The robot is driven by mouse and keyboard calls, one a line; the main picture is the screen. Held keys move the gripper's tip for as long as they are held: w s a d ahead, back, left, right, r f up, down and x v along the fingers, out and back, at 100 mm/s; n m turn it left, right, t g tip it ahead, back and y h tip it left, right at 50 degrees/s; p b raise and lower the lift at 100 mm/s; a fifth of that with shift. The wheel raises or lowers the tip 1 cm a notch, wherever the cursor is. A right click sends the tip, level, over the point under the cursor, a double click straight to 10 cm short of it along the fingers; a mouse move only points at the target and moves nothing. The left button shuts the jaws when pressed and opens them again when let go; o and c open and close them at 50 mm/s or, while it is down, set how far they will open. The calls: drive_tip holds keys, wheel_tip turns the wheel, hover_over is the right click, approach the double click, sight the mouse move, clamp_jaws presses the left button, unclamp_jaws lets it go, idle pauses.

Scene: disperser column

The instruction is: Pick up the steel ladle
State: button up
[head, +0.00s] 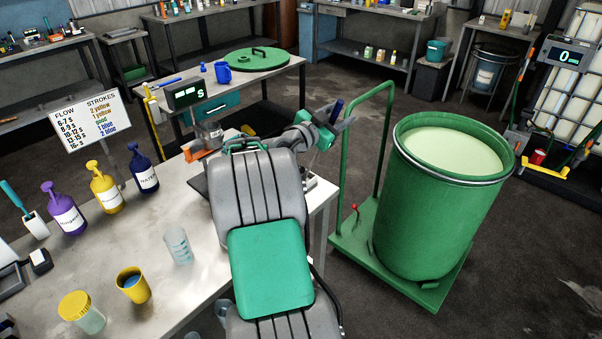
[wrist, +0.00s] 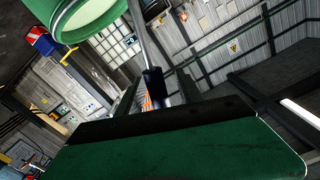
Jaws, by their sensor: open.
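My gripper (head: 337,121) is open beyond the far right corner of the workbench, left of the green drum (head: 430,220). A dark blue handle (head: 336,108), apparently the ladle's, stands tilted right at my jaws in the head view. The wrist view shows a thin steel rod with a dark grip (wrist: 153,86) just past the edge of my gripper housing, which looks like the same ladle. The ladle's bowl is not visible. I cannot tell whether the handle is between the fingers or touches one.
The drum of pale liquid stands on a green cart with a tall push handle (head: 387,140). The workbench (head: 205,250) holds pump bottles (head: 105,190), a clear beaker (head: 178,245) and a yellow cup (head: 133,285). A timer display (head: 184,94) stands behind.

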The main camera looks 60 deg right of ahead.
clamp_jaws()
idle(0.3)
idle(0.3)
